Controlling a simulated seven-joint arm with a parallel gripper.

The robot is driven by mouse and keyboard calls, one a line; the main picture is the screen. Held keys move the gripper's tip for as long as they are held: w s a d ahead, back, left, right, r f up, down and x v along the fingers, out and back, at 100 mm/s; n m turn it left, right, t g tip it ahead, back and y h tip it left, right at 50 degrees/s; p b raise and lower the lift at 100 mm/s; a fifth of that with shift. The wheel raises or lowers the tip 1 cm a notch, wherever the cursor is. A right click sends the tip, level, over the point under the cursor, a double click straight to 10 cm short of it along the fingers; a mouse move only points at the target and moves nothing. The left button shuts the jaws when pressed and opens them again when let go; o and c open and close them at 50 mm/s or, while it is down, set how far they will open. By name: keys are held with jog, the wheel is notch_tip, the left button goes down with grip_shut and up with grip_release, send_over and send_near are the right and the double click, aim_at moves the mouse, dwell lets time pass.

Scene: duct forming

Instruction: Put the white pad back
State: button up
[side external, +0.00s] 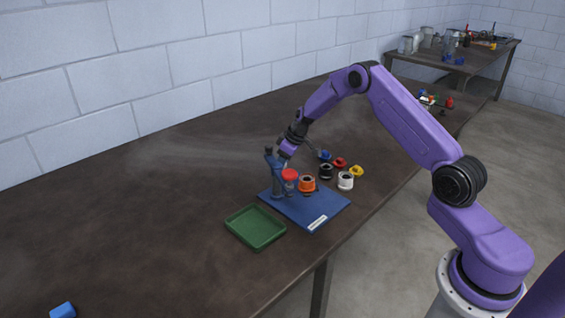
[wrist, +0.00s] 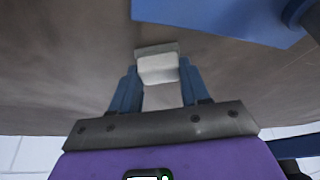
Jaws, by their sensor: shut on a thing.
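The white pad (wrist: 158,68) is a small pale block in the wrist view. It sits between the two blue fingertips of my gripper (wrist: 159,76), which is shut on it. The brown tabletop shows behind the pad. In the side view my gripper (side external: 284,157) is at the far edge of the blue board (side external: 325,208), by its upright blue post (side external: 270,167). The pad cannot be made out in the side view. Whether the pad touches the table cannot be told.
A red-topped piece (side external: 289,174), an orange ring-like part (side external: 307,184) and a white cylindrical part (side external: 345,181) stand on or by the board. A black part (side external: 326,171) and small coloured pieces lie behind. A green tray (side external: 256,245) lies in front; the table's left is mostly clear.

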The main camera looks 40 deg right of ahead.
jog(key=shift+f, duration=0.1)
jog(key=o, duration=1)
jog(key=v, duration=1.2)
